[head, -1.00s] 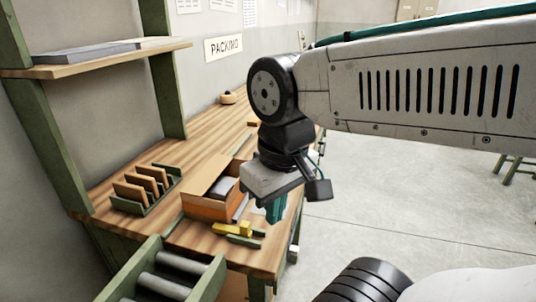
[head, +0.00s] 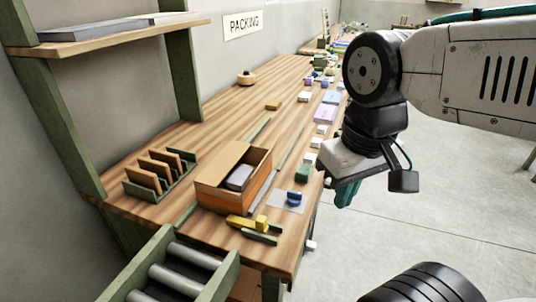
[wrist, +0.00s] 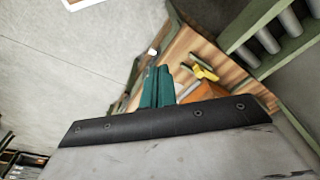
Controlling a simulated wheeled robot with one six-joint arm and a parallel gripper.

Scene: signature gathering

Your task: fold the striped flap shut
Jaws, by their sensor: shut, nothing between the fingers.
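An open cardboard box (head: 207,193) stands near the front of the wooden table, with a grey item (head: 240,176) inside. A brown panel (head: 222,158) slants up along its left side; I cannot make out stripes on it, nor tell whether it is the striped flap. My gripper (head: 345,193) is to the right of the box, beyond the table's right edge, pointing down, apart from the box. Its teal fingers are together and empty; they also show in the wrist view (wrist: 157,88). There, an orange part of the box (wrist: 208,91) shows behind my wrist housing.
A green rack (head: 160,178) with brown dividers is left of the box. A yellow object (head: 243,222) lies in front of it, and a blue item (head: 294,197) to its right. A roller conveyor (head: 180,272) adjoins the front. Several small items line the right edge.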

